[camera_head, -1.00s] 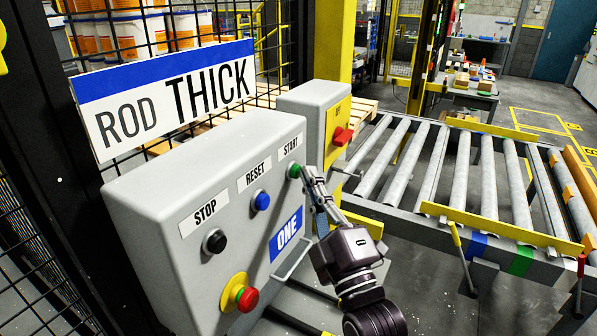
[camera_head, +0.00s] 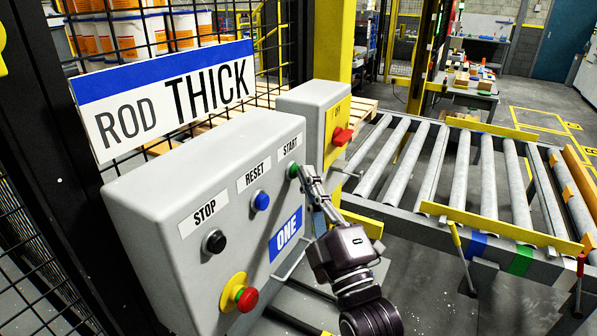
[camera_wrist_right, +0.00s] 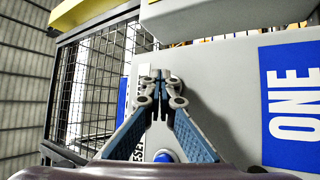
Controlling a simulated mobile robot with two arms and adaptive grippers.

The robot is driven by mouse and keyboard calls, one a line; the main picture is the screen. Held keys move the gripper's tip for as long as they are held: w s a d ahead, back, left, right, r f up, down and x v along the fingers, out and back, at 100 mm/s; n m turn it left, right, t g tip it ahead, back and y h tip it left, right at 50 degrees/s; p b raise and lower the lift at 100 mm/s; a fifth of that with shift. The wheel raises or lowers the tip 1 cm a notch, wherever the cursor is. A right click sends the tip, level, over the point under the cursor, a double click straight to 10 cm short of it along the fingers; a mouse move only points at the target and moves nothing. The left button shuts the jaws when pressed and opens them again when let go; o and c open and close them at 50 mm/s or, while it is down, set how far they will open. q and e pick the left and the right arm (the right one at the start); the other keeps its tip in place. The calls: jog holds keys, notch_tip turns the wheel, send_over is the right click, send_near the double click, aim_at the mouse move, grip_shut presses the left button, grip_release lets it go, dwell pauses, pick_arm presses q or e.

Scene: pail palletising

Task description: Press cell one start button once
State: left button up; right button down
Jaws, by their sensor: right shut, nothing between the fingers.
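The grey control box (camera_head: 150,205) carries a blue plate marked ONE (camera_head: 286,233). Its green START button (camera_head: 293,171) is at the upper right of the face, under the START label. My right gripper (camera_head: 302,171) is shut and empty, its fingertips at the START button; I cannot tell whether they press it. In the right wrist view the closed fingertips (camera_wrist_right: 161,76) point at the box face and hide the green button. The blue RESET button (camera_head: 261,201) also shows low in the right wrist view (camera_wrist_right: 165,156). My left gripper is not in view.
The black STOP button (camera_head: 215,242) and a red emergency button (camera_head: 246,298) on yellow are on the same face. A second box with a red switch (camera_head: 342,136) stands behind. A roller conveyor (camera_head: 460,175) lies to the right. Mesh fence is behind and left.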

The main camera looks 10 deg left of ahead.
jog(key=shift+s+d, duration=0.4)
jog(key=shift+d, duration=0.3)
jog(key=shift+s+d+p, duration=0.25)
jog(key=shift+s+d, duration=0.05)
jog(key=shift+d, duration=0.45)
jog(key=shift+s+d+p, duration=0.25)
jog(key=shift+s+d, duration=0.1)
jog(key=shift+d, duration=0.45)
jog(key=shift+s+d+p, duration=0.25)
jog(key=shift+s+d, duration=0.05)
jog(key=shift+d, duration=0.45)
